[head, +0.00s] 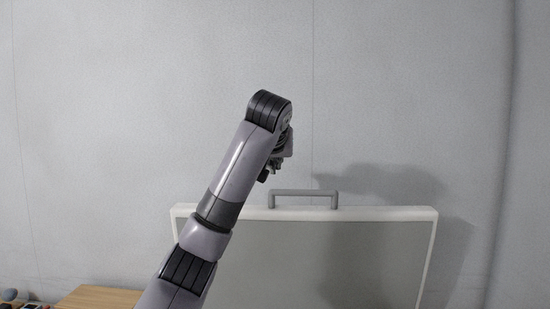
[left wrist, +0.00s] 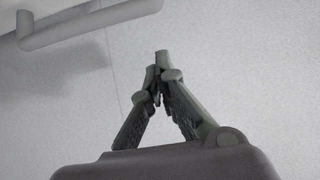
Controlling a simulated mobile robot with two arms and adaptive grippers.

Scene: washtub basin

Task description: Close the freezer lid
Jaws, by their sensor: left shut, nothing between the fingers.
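The freezer lid (head: 300,262) stands raised and upright in the head view, a grey panel with a white rim. A grey bar handle (head: 304,194) sits on its top edge. My left arm reaches up from the bottom across the lid's left part. My left gripper (head: 266,174) is small and partly hidden by the wrist, just left of the handle and apart from it. In the left wrist view my left gripper (left wrist: 161,62) is shut and empty, its fingertips together. The handle (left wrist: 88,22) shows there at the upper left. The freezer body is out of view.
A grey wall (head: 420,80) is behind the lid, with shadows on it. A wooden surface (head: 98,297) with small objects beside it shows at the lower left. Space above and to the right of the lid is clear.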

